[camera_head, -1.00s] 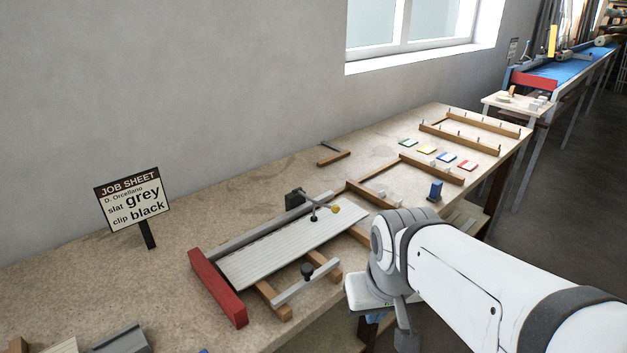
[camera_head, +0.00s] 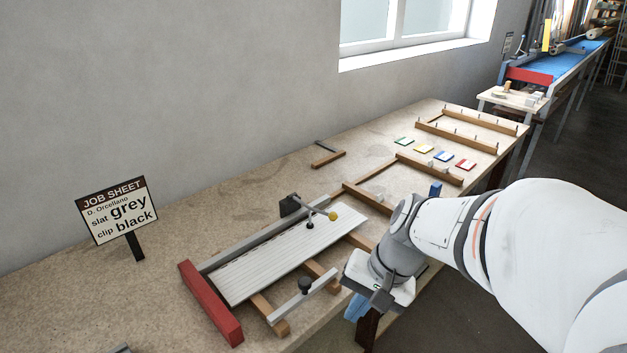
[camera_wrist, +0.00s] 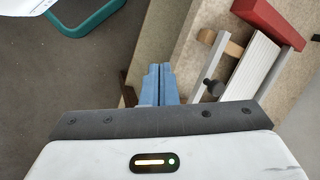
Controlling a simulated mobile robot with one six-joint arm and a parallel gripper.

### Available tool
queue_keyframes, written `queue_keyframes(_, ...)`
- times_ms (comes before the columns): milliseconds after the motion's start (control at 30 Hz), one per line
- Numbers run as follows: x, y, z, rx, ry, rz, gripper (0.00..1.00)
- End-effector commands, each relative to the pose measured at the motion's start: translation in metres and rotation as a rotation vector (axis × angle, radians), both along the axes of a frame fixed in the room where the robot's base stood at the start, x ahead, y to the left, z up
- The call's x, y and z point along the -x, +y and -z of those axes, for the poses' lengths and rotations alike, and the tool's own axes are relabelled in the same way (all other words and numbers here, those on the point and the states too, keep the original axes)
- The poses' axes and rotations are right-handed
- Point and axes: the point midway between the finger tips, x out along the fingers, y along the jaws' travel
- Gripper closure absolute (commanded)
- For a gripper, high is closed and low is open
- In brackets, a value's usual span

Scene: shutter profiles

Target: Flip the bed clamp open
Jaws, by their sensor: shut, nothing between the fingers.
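The bed clamp (camera_head: 309,212) sits at the back of the slat bed, with a dark block at its base and an arm reaching over the slats to a yellow knob (camera_head: 333,216). Its black foot appears to be over the pale slats (camera_head: 275,260); exact contact is too small to tell. My gripper (camera_head: 355,311) is in front of the bench's front edge, to the right of and nearer than the bed, apart from the clamp. In the wrist view its blue fingers (camera_wrist: 159,68) are together and empty. The clamp does not show in that view.
A red end block (camera_head: 210,303) closes the bed's left end. A grey front bar with a black knob (camera_head: 305,284) lies between my gripper and the slats. A job sheet sign (camera_head: 116,210) stands left. Wooden frames and coloured pieces (camera_head: 424,150) lie further right.

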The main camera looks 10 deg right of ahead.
Motion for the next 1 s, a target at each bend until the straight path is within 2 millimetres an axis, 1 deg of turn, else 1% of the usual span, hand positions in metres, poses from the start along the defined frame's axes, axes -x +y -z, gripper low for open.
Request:
queue_keyframes(33, -0.011, 0.001, 0.005, -0.104, 0.063, 0.115, 1.0)
queue_keyframes(133, -0.039, 0.004, 0.01, -0.325, 0.157, 0.349, 1.0)
queue_keyframes(233, -0.075, -0.006, 0.014, -0.546, 0.225, 0.592, 1.0)
queue_keyframes(267, -0.086, -0.012, 0.016, -0.611, 0.239, 0.664, 1.0)
queue_keyframes(300, -0.1, -0.021, 0.017, -0.693, 0.253, 0.757, 1.0)
queue_keyframes(333, -0.111, -0.029, 0.019, -0.752, 0.261, 0.823, 1.0)
queue_keyframes(400, -0.132, -0.051, 0.024, -0.876, 0.272, 0.968, 1.0)
queue_keyframes(500, -0.154, -0.082, 0.031, -1.016, 0.269, 1.135, 1.0)
queue_keyframes(600, -0.167, -0.106, 0.038, -1.106, 0.257, 1.244, 1.0)
queue_keyframes(700, -0.173, -0.119, 0.041, -1.154, 0.249, 1.302, 1.0)
queue_keyframes(800, -0.175, -0.124, 0.042, -1.17, 0.246, 1.32, 1.0)
queue_keyframes(1000, -0.175, -0.123, 0.042, -1.167, 0.245, 1.318, 1.0)
